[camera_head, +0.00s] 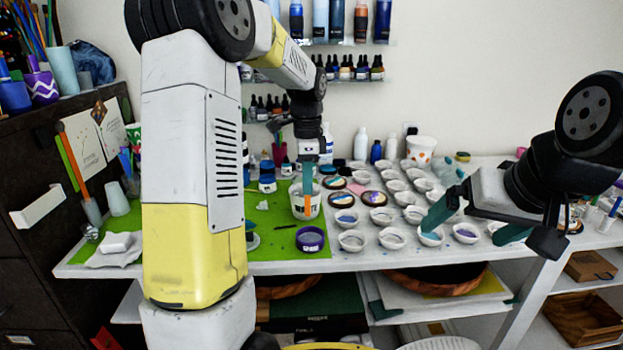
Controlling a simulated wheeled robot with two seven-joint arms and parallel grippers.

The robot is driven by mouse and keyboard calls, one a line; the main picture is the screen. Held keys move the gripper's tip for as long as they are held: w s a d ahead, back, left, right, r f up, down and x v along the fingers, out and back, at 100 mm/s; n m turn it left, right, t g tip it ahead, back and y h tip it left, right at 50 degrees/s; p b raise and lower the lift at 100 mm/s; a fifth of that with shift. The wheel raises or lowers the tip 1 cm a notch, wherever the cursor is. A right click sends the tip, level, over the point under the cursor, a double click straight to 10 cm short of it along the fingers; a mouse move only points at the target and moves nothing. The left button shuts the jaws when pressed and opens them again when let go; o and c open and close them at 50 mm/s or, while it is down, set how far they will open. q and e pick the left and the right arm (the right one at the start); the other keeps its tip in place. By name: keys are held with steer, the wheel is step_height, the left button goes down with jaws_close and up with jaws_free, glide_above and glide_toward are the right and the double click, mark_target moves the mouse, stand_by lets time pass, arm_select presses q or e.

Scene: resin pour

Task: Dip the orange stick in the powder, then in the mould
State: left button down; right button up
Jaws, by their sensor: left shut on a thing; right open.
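My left gripper (307,190) points down at the middle of the table and is shut on the orange stick (308,208). Only a short orange part shows below its teal fingers, in front of or inside a white cup (298,205); I cannot tell which. My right gripper (472,224) is open and empty over the right part of the table, its teal fingers wide apart above small white dishes. One dish there holds purple powder (467,234). Another dish holds blue powder (346,217). Round dark-rimmed pieces (374,198) lie near the cup; I cannot tell which thing is the mould.
A purple-rimmed jar (310,239) stands near the front edge of the green mat (285,262). Many white dishes (391,238) crowd the middle and right of the table. Bottles and jars line the back. A dark cabinet (30,240) stands at the left.

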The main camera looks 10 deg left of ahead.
arm_select(q)
step_height(320, 180, down, 9)
steer(key=shift+s+d+r, duration=0.15)
steer(key=shift+d+r, duration=0.05)
steer(key=shift+d, duration=0.15)
stand_by(0.6)
stand_by(0.8)
steer(key=shift+r, duration=1.85)
step_height(320, 180, up, 5)
steer(key=shift+r, duration=0.1)
steer(key=shift+f, duration=0.3)
